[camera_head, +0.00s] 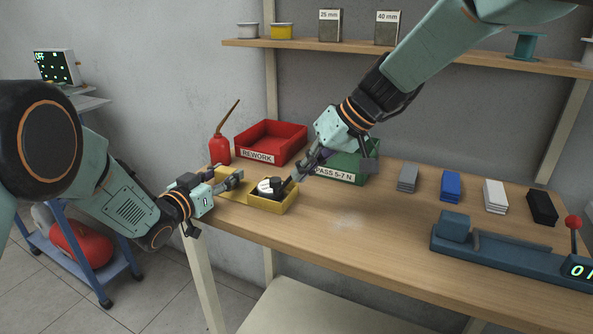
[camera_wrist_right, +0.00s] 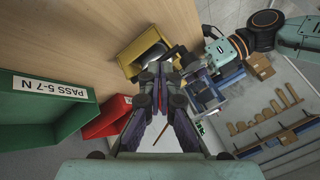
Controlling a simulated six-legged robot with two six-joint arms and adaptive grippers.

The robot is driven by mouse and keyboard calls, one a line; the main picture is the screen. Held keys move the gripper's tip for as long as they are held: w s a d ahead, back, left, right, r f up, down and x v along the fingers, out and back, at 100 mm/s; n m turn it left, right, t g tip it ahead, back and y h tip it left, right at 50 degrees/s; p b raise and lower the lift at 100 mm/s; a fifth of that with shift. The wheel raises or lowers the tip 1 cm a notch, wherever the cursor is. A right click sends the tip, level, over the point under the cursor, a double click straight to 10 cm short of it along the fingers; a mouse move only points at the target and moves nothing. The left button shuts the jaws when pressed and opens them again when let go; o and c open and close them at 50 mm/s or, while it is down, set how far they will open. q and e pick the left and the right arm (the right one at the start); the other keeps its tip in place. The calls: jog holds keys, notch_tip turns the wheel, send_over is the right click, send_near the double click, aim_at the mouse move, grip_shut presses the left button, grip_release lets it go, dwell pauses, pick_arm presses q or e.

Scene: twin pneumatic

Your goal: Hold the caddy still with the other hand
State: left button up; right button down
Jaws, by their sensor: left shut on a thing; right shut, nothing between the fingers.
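The yellow caddy (camera_head: 272,207) stands near the table's front edge, left of the middle. A white round thing (camera_head: 265,187) and a dark thing lie in it. The caddy also shows in the right wrist view (camera_wrist_right: 136,45). My left gripper (camera_head: 238,178) is at the caddy's left side, shut on its edge; the exact contact is small and partly hidden. My right gripper (camera_head: 291,182) reaches down from the upper right with its tips at the caddy's right part. In the right wrist view its fingers (camera_wrist_right: 157,72) are together, with nothing seen between them.
A red REWORK bin (camera_head: 271,140) and a green PASS 5-7 N bin (camera_head: 343,168) stand behind the caddy. A red oil can (camera_head: 219,148) is at the back left. Several coloured stacks and a blue fixture (camera_head: 510,258) are at the right. The table's middle front is clear.

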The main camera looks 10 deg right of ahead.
aim_at(279, 189)
jog(key=shift+s+a, duration=0.25)
jog(key=shift+a, duration=0.6)
jog(key=shift+w+a+m+t, duration=0.15)
jog(key=shift+a+m+t, duration=0.15)
jog(key=shift+a+m, duration=0.35)
jog(key=shift+w+a, duration=0.25)
jog(key=shift+a, duration=0.25)
jog(key=shift+w+a, duration=0.2)
jog(key=shift+a, duration=0.25)
jog(key=shift+w+a, duration=0.85)
jog(key=shift+a, duration=0.15)
jog(key=shift+d, duration=0.15)
jog(key=shift+d, duration=0.7)
